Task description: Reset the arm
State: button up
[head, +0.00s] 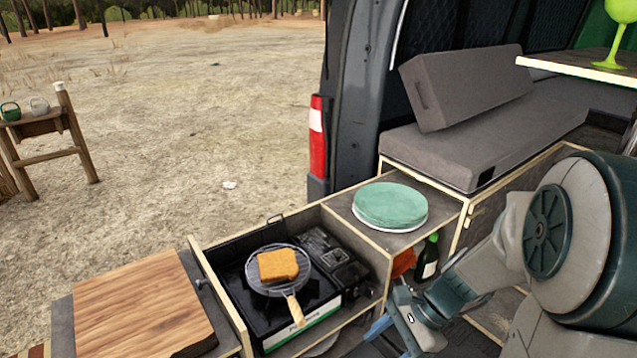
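My arm comes in from the right side of the head view, with its large grey and teal joint in front of the van. My gripper (392,332) is low in the view, right of the drawer with the camping stove and below the shelf with the plates. A blue finger and a grey body show, but the gap between the fingers is not clear. I see nothing held in it, though part of it is hard to make out.
A stove (338,262) carries a round grill (262,288) with toast (278,265). Green plates (390,203) sit on the shelf, and a dark bottle (427,258) stands close to my arm. A wooden board (140,310) lies left. A green goblet (612,45) stands upper right.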

jog(key=s+d+r+n+t+h, duration=0.1)
jog(key=s+r+n+t+h, duration=0.1)
jog(key=r+n, duration=0.3)
jog(key=s+d+r+n+t+h, duration=0.2)
jog(key=r+n+h, duration=0.3)
jog(key=n, duration=0.4)
jog(key=shift+s+r+t, duration=0.2)
jog(key=shift+s+t, duration=0.05)
jog(key=shift+t, duration=0.05)
dwell(0.5)
